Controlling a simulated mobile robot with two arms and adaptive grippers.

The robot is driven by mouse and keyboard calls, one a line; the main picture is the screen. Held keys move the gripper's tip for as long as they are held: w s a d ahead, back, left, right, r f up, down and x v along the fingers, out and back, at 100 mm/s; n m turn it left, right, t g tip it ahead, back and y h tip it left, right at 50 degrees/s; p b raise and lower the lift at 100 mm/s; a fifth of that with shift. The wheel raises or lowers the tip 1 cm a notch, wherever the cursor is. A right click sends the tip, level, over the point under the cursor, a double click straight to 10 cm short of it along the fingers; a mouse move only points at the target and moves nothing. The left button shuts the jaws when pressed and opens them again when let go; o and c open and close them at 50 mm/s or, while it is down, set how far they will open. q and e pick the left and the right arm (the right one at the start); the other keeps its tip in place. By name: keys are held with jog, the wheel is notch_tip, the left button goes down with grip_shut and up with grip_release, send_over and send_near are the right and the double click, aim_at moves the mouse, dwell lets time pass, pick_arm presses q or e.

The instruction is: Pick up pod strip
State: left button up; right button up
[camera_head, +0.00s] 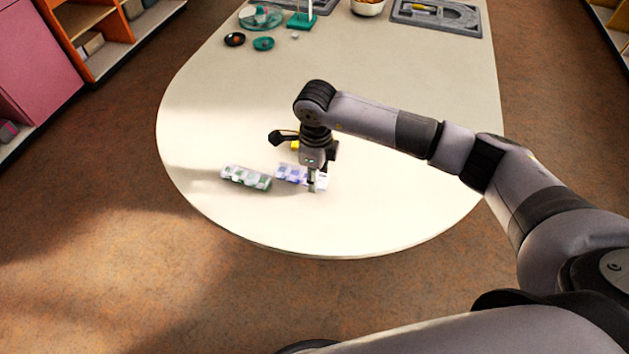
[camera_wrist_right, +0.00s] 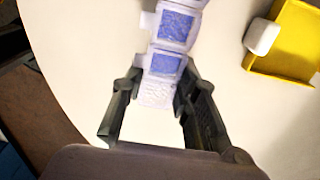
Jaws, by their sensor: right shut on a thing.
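A pod strip with blue-purple windows (camera_head: 290,173) lies near the front of the pale table. It also shows in the right wrist view (camera_wrist_right: 170,62), running up from between the fingers. My right gripper (camera_head: 314,187) points down over the strip's right end and is shut on it; in the wrist view its dark fingers (camera_wrist_right: 158,108) stand on either side of the end pod. A second strip with green windows (camera_head: 246,178) lies just to the left, apart from the gripper. My left gripper is not in view.
A yellow tray (camera_wrist_right: 297,42) with a white piece (camera_wrist_right: 262,37) at its edge lies beside the strip. Black and teal dishes (camera_head: 263,44), a white bowl (camera_head: 367,7) and grey trays (camera_head: 437,15) stand at the far end. The table's middle is mostly clear.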

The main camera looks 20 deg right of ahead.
notch_tip(320, 180, up, 26)
jog(key=p, duration=0.3)
jog(key=shift+f, duration=0.25)
